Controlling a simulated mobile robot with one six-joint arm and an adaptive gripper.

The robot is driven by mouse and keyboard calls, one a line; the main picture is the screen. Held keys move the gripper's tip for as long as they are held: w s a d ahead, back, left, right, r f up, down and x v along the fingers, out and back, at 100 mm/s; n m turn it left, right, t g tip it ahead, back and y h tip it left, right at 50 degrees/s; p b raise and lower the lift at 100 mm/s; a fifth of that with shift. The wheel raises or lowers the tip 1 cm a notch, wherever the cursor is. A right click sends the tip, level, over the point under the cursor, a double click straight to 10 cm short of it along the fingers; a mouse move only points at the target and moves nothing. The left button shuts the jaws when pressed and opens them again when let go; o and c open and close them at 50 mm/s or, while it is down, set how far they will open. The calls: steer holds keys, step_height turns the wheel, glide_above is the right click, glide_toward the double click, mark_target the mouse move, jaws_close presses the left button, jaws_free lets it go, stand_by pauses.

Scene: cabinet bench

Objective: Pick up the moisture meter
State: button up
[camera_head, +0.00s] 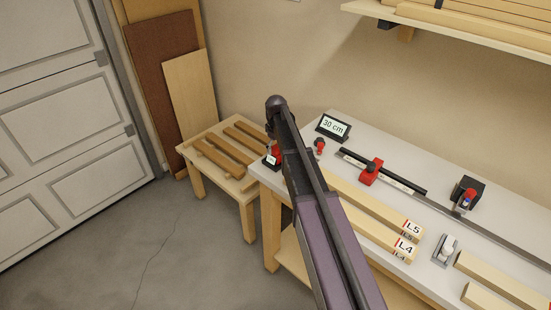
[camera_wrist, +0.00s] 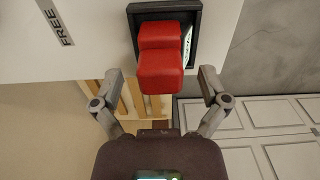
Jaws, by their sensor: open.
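The moisture meter appears to be the red, blocky device (camera_wrist: 160,62) in the wrist view. It sits in a black square holder (camera_wrist: 133,28) at the bench edge, with part of a pale screen or label showing on its right side. In the head view its red body (camera_head: 276,149) shows at the bench's near left corner, partly hidden behind my arm. My gripper (camera_wrist: 161,88) is open and empty, with one finger on each side of the meter's near end. I cannot tell whether either finger touches it. In the head view my arm hides the fingers.
The pale bench (camera_head: 360,127) carries a "30 cm" display (camera_head: 333,127), a rail with a red stop (camera_head: 371,172), a black block (camera_head: 474,186) and beams labelled L5 (camera_head: 378,207) and L4 (camera_head: 385,238). A low slatted wooden table (camera_head: 197,150) adjoins it. Open floor lies left.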

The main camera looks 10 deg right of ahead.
steer(key=shift+c, duration=0.2)
stand_by(0.3)
jaws_close()
steer(key=shift+r, duration=0.1)
step_height(320, 180, up, 2)
steer(key=p, duration=0.2)
steer(key=shift+r+p, duration=0.25)
steer(key=shift+p, duration=0.15)
steer(key=shift+s+r+p, duration=0.45)
steer(key=shift+r+p, duration=0.15)
steer(key=s+r+p, duration=0.1)
steer(key=s, duration=1.4)
steer(key=c, duration=0.6)
jaws_free()
jaws_close()
